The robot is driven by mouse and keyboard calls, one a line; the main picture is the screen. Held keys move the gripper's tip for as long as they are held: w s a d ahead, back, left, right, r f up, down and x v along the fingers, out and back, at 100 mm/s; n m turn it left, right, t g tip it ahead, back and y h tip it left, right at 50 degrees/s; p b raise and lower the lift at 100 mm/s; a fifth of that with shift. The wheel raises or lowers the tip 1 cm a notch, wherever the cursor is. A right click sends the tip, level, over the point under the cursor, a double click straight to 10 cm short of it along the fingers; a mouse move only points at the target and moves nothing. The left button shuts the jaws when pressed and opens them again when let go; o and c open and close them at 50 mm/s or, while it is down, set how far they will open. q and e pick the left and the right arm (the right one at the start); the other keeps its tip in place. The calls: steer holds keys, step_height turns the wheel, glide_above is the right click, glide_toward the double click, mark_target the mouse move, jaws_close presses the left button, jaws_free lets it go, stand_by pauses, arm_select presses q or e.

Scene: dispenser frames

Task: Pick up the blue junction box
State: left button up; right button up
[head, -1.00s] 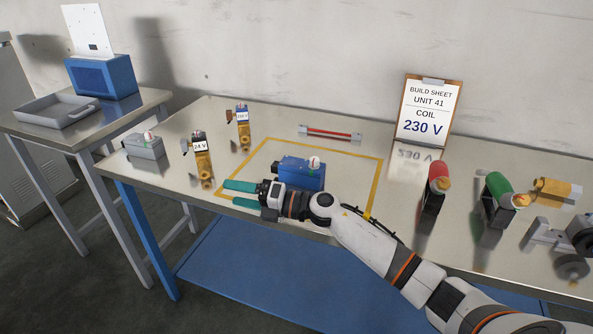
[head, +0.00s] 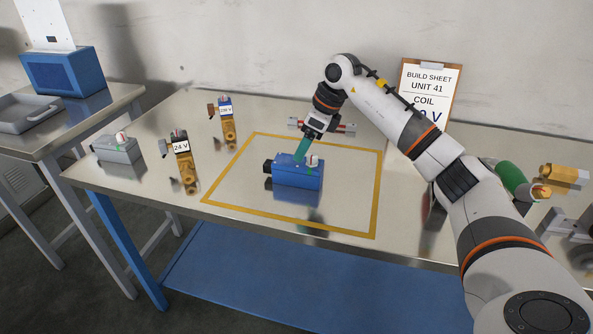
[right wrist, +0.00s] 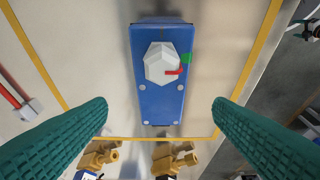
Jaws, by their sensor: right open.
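The blue junction box (head: 297,178) stands on the table inside the yellow outlined square. It has a white knob on top with a red mark, and a green dot. In the right wrist view the box (right wrist: 158,108) lies between and beyond my two green fingers. My left gripper is not in view.
Two brass valves, with 24 V (head: 184,165) and 230 V (head: 227,125) labels, and a grey box (head: 120,149) stand left of the yellow outline (head: 376,195). A build sheet (head: 430,85) stands at the back.

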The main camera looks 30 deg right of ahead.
mark_target(297, 163)
steer(key=shift+x, duration=1)
steer(key=shift+s+x, duration=0.1)
steer(key=shift+x, duration=1.25)
steer(key=shift+s+x, duration=0.15)
steer(key=shift+x, duration=1.2)
steer(key=shift+d, duration=0.2)
steer(key=c, duration=1.2)
